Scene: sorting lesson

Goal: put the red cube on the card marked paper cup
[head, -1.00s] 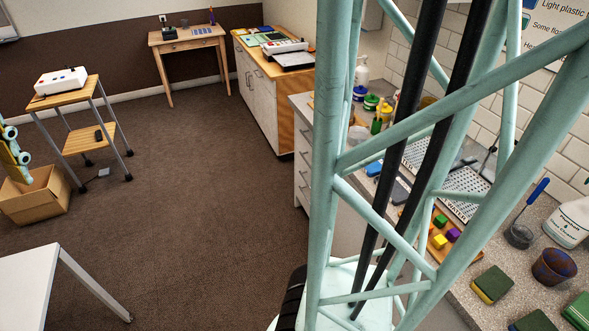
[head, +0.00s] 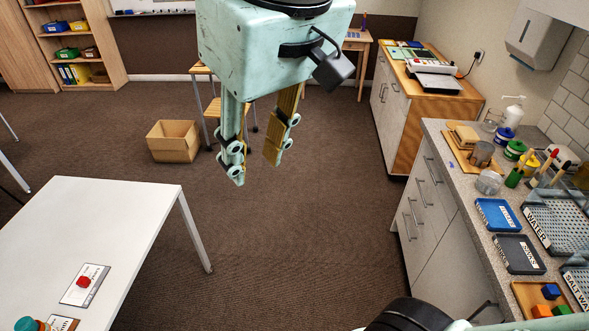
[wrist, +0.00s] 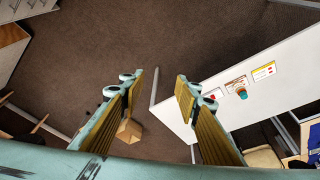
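A small red cube (head: 83,281) rests on a white card (head: 73,297) on the white table (head: 120,208) at the lower left of the head view. The card's print is too small to read surely. The cube also shows in the wrist view (wrist: 212,97), on the nearest of three cards along the table. My gripper (head: 254,168) hangs over the floor, right of the table and apart from the cube. Its fingers are spread with nothing between them, as the wrist view (wrist: 160,80) also shows.
A second card (head: 62,323) with a teal-topped object (head: 27,325) lies near the cube. An open cardboard box (head: 174,141) stands on the floor. A counter (head: 445,165) on the right bears trays, jars and a tray of coloured cubes (head: 525,292). The middle floor is clear.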

